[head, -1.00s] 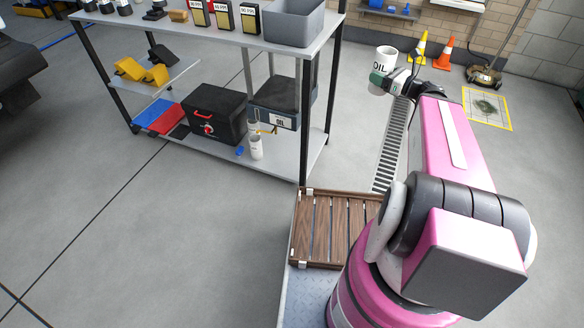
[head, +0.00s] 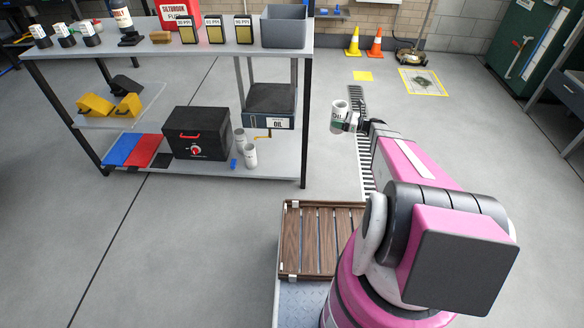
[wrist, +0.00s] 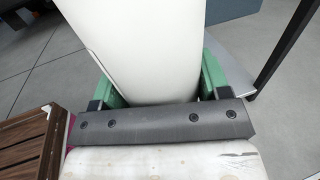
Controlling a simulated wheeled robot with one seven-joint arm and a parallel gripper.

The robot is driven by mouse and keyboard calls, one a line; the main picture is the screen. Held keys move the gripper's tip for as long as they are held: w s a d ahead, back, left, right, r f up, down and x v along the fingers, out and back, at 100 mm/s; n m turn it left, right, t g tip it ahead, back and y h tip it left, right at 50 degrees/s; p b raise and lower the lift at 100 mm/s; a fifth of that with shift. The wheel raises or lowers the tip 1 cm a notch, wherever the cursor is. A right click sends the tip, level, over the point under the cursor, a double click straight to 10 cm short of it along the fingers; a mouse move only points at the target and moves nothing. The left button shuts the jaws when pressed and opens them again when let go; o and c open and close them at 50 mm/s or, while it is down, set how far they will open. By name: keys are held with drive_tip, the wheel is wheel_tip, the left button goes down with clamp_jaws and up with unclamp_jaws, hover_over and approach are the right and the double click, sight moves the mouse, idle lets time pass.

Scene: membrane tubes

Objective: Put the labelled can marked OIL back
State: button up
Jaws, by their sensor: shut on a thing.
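The white can marked OIL (head: 340,112) is held in the air to the right of the shelf unit, above the floor drain, looking roughly upright. My gripper (head: 345,124) is shut on it. In the wrist view the white can (wrist: 135,45) fills the middle between the green fingers of my gripper (wrist: 155,88). On the lower shelf, below a drawer box labelled OIL (head: 268,122), stand two white cans, a front one (head: 250,155) and one behind it (head: 240,138). The labels on these two are too small to read.
The shelf unit (head: 225,44) carries a grey bin (head: 285,27), labelled boxes and a black toolbox (head: 196,133). Its right front post (head: 306,130) stands between the held can and the lower shelf. A slatted wooden deck (head: 322,240) is in front of me. Orange and yellow cones stand far back.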

drive_tip(key=w+a+f+n+g, duration=0.2)
drive_tip(key=w+f, duration=0.1)
drive_tip(key=f, duration=1.1)
drive_tip(key=w+a+f+n+g, duration=0.1)
drive_tip(key=w+a+f+g, duration=0.15)
drive_tip(key=f, duration=1.25)
drive_tip(key=shift+y, duration=0.4)
drive_tip(key=a+f, duration=0.1)
drive_tip(key=a, duration=0.4)
drive_tip(key=a+f, duration=0.1)
drive_tip(key=a, duration=0.5)
drive_tip(key=a+f, duration=0.1)
drive_tip(key=a, duration=0.5)
drive_tip(key=shift+w+a, duration=0.15)
drive_tip(key=shift+w, duration=0.25)
drive_tip(key=shift+f, duration=0.25)
drive_tip(key=shift+f, duration=0.1)
drive_tip(key=o, duration=1)
